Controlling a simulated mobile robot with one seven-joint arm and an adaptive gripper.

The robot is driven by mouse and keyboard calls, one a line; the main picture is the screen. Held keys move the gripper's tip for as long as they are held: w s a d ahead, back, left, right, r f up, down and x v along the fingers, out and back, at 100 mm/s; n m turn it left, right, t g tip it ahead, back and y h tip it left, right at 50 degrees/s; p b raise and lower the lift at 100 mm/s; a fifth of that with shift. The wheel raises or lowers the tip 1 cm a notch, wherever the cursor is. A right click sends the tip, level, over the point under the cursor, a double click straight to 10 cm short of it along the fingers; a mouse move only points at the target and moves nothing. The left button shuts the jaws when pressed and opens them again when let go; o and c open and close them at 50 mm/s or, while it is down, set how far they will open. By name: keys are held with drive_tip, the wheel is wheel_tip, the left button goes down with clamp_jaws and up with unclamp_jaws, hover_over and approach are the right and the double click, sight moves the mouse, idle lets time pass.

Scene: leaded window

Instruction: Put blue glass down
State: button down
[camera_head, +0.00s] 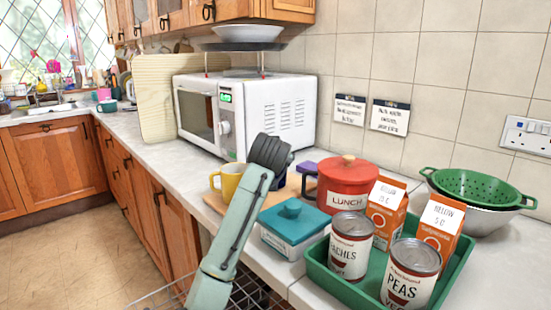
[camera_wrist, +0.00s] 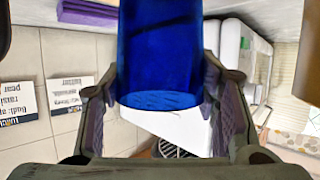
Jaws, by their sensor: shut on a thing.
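The blue glass (camera_wrist: 160,50) fills the top middle of the wrist view, its round end toward the camera. My gripper (camera_wrist: 159,100) is shut on it, with a purple-padded finger on each side. In the head view my pale green arm reaches over the counter and hides most of the gripper. A small dark-blue patch shows beside the arm's dark joint, but I cannot tell whether it is the glass. The glass's far end is out of view, so its height above any surface cannot be told.
A yellow mug (camera_head: 229,182) stands on a wooden board (camera_head: 213,203) by the microwave (camera_head: 262,112). A teal box (camera_head: 294,228), red LUNCH tin (camera_head: 346,182) and green tray (camera_head: 318,268) with cans and cartons crowd the right. The counter left of the board is clear.

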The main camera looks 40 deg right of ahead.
drive_tip(key=shift+f, duration=0.2)
drive_tip(key=shift+f, duration=0.1)
drive_tip(key=c, duration=0.6)
unclamp_jaws()
drive_tip(key=shift+f, duration=0.1)
drive_tip(key=shift+r, duration=0.3)
drive_tip(key=b+v, duration=0.2)
drive_tip(key=v, duration=1)
drive_tip(key=shift+f+b, duration=0.15)
drive_tip(key=shift+b, duration=0.15)
drive_tip(key=shift+a, duration=0.1)
